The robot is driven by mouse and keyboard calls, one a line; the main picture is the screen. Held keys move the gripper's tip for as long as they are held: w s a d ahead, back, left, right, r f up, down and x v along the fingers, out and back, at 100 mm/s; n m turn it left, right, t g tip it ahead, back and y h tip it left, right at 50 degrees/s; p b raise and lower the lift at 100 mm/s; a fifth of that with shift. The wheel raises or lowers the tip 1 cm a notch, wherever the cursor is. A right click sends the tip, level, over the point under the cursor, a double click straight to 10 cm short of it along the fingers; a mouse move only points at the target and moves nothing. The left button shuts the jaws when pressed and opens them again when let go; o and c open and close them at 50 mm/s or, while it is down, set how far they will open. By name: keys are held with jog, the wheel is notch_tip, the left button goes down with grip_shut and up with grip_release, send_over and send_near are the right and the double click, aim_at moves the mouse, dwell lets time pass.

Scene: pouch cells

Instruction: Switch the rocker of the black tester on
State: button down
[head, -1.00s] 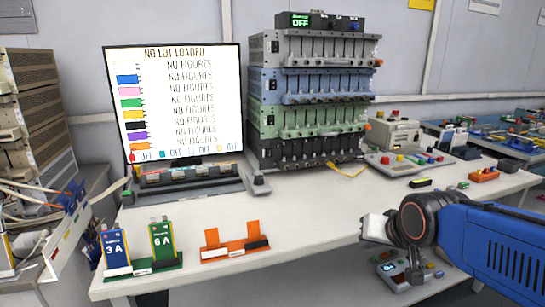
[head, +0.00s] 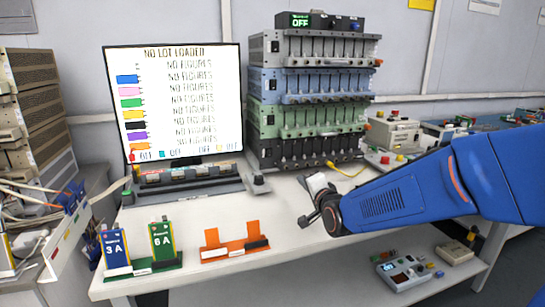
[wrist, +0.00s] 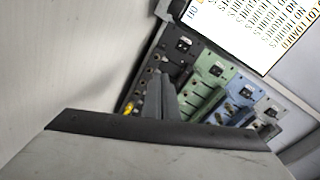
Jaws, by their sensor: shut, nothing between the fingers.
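The black tester (head: 312,150) is the lowest unit of the stack beside the monitor. In the wrist view the black tester (wrist: 170,62) is at the left end of the tilted row, with its dark rocker (wrist: 183,44) near the top of its front panel. I cannot tell which way the rocker is set. My gripper (head: 317,184) is shut and empty, in front of and below the black tester, apart from it. In the wrist view my gripper's fingers (wrist: 162,94) hide part of the tester fronts.
Green, blue and grey testers stand above the black one. A monitor (head: 180,95) and a dark tray (head: 185,177) stand to the left. An orange stand (head: 235,246) is on the front of the white bench.

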jog(key=w+a+m+t, duration=0.1)
jog(key=a, duration=0.1)
jog(key=w+a+m+t+y, duration=0.1)
jog(key=w+a, duration=0.1)
jog(key=shift+w+a+m, duration=0.2)
jog(key=shift+w+m, duration=0.1)
jog(key=shift+m, duration=0.1)
jog(key=shift+w+a+r+m+t+y, duration=0.1)
jog(key=shift+w+a+m+t+y, duration=0.25)
jog(key=shift+a+t, duration=0.2)
send_near(269, 148)
jog(key=x, duration=0.5)
jog(key=shift+w+f, duration=0.1)
jog(key=shift+f, duration=0.1)
jog(key=shift+w, duration=0.1)
jog(key=shift+a, duration=0.1)
jog(key=shift+w+r+g, duration=0.3)
jog(key=shift+r+g, duration=0.15)
jog(key=shift+g, duration=0.2)
